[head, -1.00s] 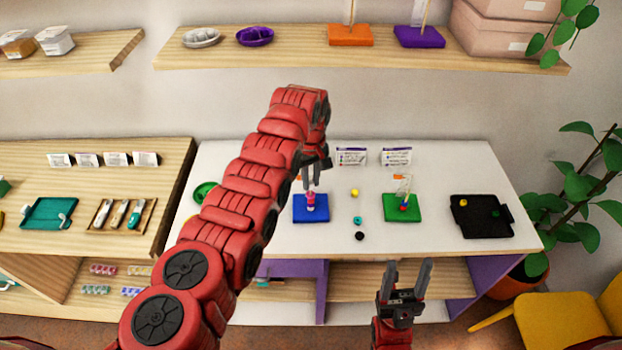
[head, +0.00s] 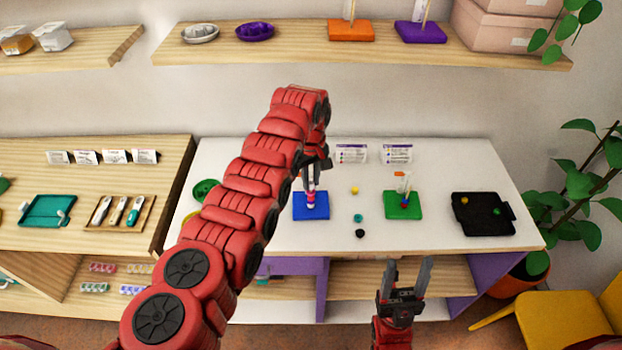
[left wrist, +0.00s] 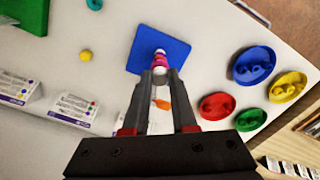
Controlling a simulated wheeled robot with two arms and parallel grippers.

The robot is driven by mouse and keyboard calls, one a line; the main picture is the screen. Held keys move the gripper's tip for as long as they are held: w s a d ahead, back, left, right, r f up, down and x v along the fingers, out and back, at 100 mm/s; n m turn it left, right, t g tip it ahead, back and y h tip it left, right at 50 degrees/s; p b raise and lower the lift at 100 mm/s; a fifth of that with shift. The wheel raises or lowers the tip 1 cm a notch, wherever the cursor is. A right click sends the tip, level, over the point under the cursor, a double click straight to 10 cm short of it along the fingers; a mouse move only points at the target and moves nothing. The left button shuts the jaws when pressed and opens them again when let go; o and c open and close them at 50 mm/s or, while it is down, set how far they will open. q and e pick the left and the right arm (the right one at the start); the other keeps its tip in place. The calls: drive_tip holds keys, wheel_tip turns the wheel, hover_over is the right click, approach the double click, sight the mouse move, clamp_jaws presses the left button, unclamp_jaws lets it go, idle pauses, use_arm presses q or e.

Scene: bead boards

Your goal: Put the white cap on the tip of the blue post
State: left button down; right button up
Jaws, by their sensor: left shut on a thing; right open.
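The blue board (head: 322,211) lies on the white table, left of its middle. Its post carries a stack of pink, white and other beads (head: 311,201), which shows pink and white in the left wrist view (left wrist: 159,62). My left gripper (head: 310,184) is over the post, pointing down. In the left wrist view its fingers (left wrist: 160,77) are shut on a small white piece, the white cap (left wrist: 161,76), right at the top of the stack. The post's tip is hidden, so I cannot tell whether the cap touches it. My right gripper (head: 405,274) is open and empty before the table.
The green board (head: 404,211) with a beaded post stands to the right. Loose yellow (head: 355,190), teal (head: 358,218) and black (head: 360,233) beads lie between the boards. A black tray (head: 483,228) is at the right. Coloured dishes, including a red one (left wrist: 217,106), lie left of the blue board.

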use_arm(q)
drive_tip(key=shift+f, duration=0.3)
idle(0.4)
drive_tip(key=shift+f+b, duration=0.2)
drive_tip(key=shift+b, duration=0.25)
drive_tip(key=c, duration=0.6)
unclamp_jaws()
drive_tip(key=shift+c, duration=0.2)
